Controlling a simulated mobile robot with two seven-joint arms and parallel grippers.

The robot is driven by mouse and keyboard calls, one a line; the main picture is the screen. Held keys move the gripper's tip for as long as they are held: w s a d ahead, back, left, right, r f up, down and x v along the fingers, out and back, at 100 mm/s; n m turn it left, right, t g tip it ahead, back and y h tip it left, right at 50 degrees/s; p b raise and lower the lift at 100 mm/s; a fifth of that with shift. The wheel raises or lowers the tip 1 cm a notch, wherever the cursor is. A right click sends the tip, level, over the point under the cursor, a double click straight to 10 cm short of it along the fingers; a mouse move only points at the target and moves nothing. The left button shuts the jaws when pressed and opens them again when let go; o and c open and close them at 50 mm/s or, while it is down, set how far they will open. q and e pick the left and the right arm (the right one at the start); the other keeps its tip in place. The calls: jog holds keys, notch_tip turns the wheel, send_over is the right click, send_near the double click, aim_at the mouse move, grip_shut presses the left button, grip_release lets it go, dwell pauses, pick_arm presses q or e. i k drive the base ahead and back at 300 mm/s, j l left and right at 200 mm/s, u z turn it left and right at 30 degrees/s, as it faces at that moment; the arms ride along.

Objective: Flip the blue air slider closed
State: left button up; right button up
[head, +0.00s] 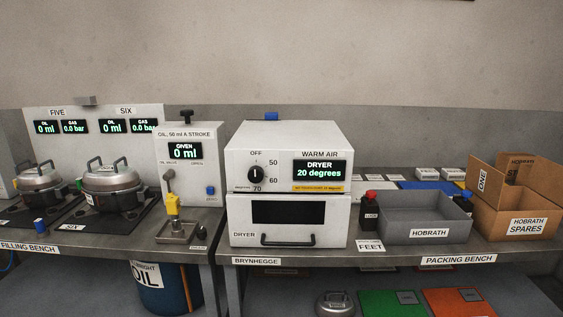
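A small blue part (271,116) stands up from the back of the top of the white dryer (285,138). It looks like the blue air slider, but it is small and I cannot tell whether it is open or closed. The dryer's front has a black dial (256,173) under OFF, with 50, 60 and 70 marked around it. Its display (319,170) reads DRYER 20 degrees. Below is a drawer front with a dark window (288,212) and a dark handle (288,240). Neither of my grippers is in view.
Left of the dryer stands the oil dispenser (188,147) with a blue ZERO button (210,190). Two lidded pots (111,180) stand on the filling bench. A grey HOBRATH bin (425,215) and cardboard box (515,195) are right. A gap separates the benches.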

aim_at(269, 115)
jog(key=i+l+z, duration=0.95)
jog(key=k, duration=0.05)
